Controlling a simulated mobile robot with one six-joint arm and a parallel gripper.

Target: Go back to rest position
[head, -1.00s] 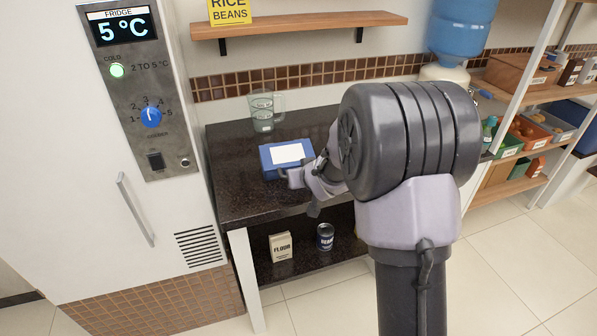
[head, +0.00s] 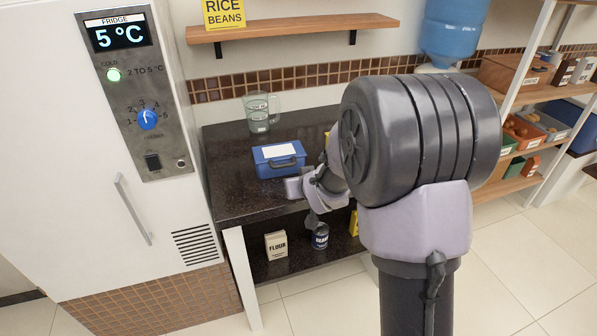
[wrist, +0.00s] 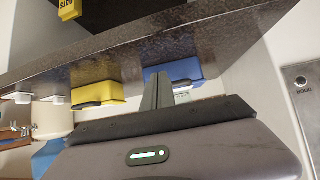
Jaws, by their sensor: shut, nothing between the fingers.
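My gripper (wrist: 157,92) is shut and empty; its two dark fingers stand close together in the wrist view. In the head view the end of my arm (head: 294,188) is at the front edge of the dark counter, just in front of a blue box (head: 263,169) with a white label and a dark handle. The gripper looks apart from the box. The blue box also shows in the wrist view (wrist: 184,70), beyond the fingers. My large dark arm joint hides the right part of the counter in the head view.
The fridge (head: 150,215) stands left of the counter (head: 228,190). A clear measuring jug (head: 258,115) stands at the back. A flour pack (head: 276,245) and a can (head: 320,237) are on the lower shelf. A yellow box (wrist: 95,91) shows in the wrist view. Tiled floor is clear in front.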

